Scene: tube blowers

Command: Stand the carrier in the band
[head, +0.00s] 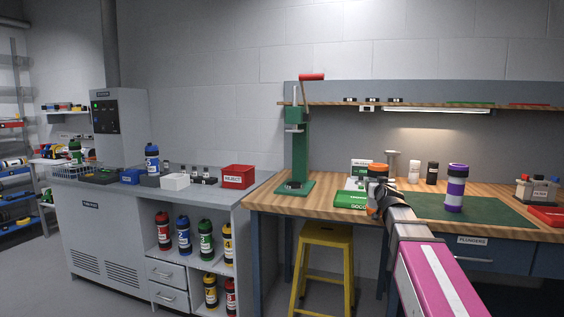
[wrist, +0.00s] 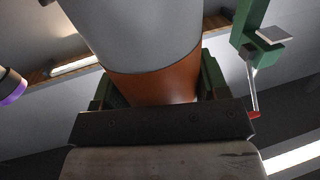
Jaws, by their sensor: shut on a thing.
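My gripper (head: 377,187) is shut on a carrier (head: 377,169) with orange and pale grey parts, above the wooden bench. The wrist view shows this carrier (wrist: 150,40) close up, its orange section between the green jaws (wrist: 158,90). My arm hides part of it in the head view, and I cannot tell whether it touches anything below. A green box with white lettering (head: 350,200) lies on the bench just left of my gripper. No marked band can be made out clearly. A purple and white carrier (head: 455,188) stands upright on the dark green mat (head: 425,208).
A green press with a red handle (head: 299,150) stands left on the bench; it also shows in the wrist view (wrist: 262,40). White and black cylinders stand behind the mat. A red reject bin (head: 237,177) is on the left counter. A yellow stool (head: 325,240) stands below the bench.

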